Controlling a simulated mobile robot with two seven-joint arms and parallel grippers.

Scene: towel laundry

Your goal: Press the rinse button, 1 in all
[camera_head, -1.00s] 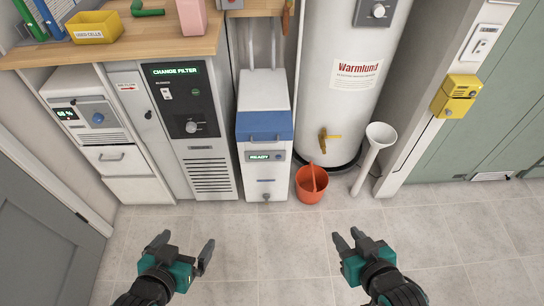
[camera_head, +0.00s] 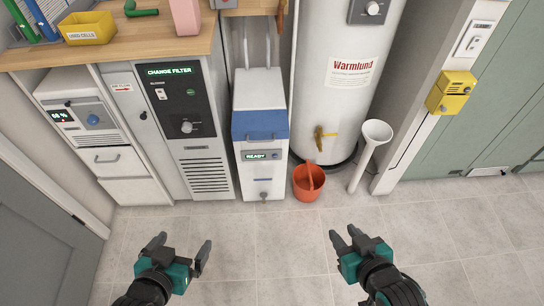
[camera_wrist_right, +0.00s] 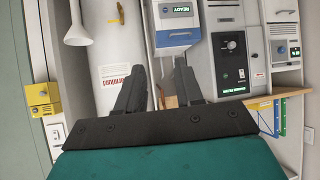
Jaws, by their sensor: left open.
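A white machine with a blue lid (camera_head: 260,123) stands on the floor at the centre. Its green display (camera_head: 256,156) reads READY, and a small round button (camera_head: 275,156) sits beside it. The machine also shows in the right wrist view (camera_wrist_right: 175,37). I cannot read a rinse label anywhere. My left gripper (camera_head: 182,246) is open and empty, in front of the machines and left of the READY machine. My right gripper (camera_head: 345,237) is open and empty, to the right of that machine. In the right wrist view its two fingers (camera_wrist_right: 158,88) stand apart with nothing between them.
A grey panel machine (camera_head: 187,126) reads CHANGE FILTER, left of centre. A white unit (camera_head: 93,120) shows a percentage. An orange bucket (camera_head: 308,183), a white boiler (camera_head: 345,110) and a white funnel pipe (camera_head: 370,150) stand right. The tiled floor (camera_head: 270,235) is clear.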

